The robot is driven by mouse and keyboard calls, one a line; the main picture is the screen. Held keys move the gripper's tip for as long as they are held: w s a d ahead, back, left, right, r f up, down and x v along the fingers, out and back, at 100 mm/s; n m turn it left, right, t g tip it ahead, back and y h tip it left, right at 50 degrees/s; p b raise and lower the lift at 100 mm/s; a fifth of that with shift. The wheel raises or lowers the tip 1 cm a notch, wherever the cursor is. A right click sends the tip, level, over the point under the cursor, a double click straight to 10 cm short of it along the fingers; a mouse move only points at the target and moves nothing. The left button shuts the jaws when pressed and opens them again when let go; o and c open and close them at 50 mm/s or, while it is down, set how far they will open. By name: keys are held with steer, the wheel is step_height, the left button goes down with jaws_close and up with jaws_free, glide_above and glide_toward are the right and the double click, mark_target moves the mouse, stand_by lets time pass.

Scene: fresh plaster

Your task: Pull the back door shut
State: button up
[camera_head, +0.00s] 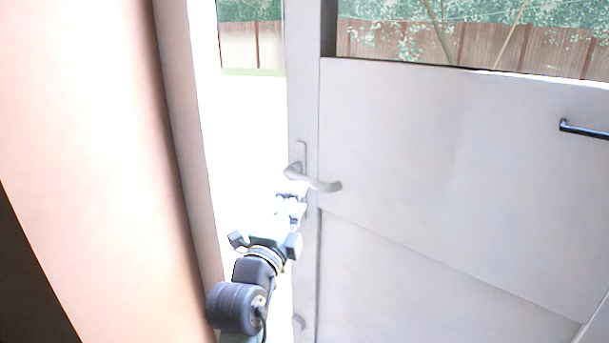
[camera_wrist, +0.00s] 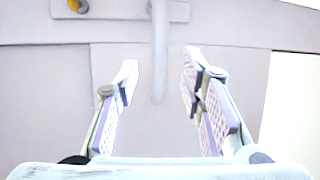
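The back door (camera_head: 440,150) is white with a window in its upper part. It stands ajar, with a bright gap at its left edge. Its pale lever handle (camera_head: 318,183) sits on a narrow plate near that edge. My gripper (camera_head: 291,200) is just below and left of the handle in the head view. In the wrist view my gripper (camera_wrist: 160,68) has its two fingers wide apart and holds nothing. The lever handle (camera_wrist: 159,50) shows between the fingers there, apart from both. I cannot tell how deep it lies between them.
The door frame (camera_head: 190,130) and a pinkish plaster wall (camera_head: 80,120) stand close on the left of my arm. A dark bar (camera_head: 585,130) is fixed to the door at the right. A brown fence (camera_head: 480,45) and greenery show outside.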

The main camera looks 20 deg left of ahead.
mark_target(307, 180)
steer(key=shift+w+a+r+p, duration=0.1)
steer(key=shift+w+r+p, duration=0.25)
steer(key=shift+w, duration=0.9)
steer(key=shift+w+d+r+p, duration=0.1)
steer(key=shift+w+p, duration=0.4)
steer(key=shift+w, duration=0.75)
steer(key=shift+w+a+r+p, duration=0.1)
steer(key=shift+w+r+p, duration=0.25)
steer(key=shift+w, duration=0.9)
steer(key=shift+f, duration=0.1)
steer(key=shift+c, duration=0.2)
jaws_close()
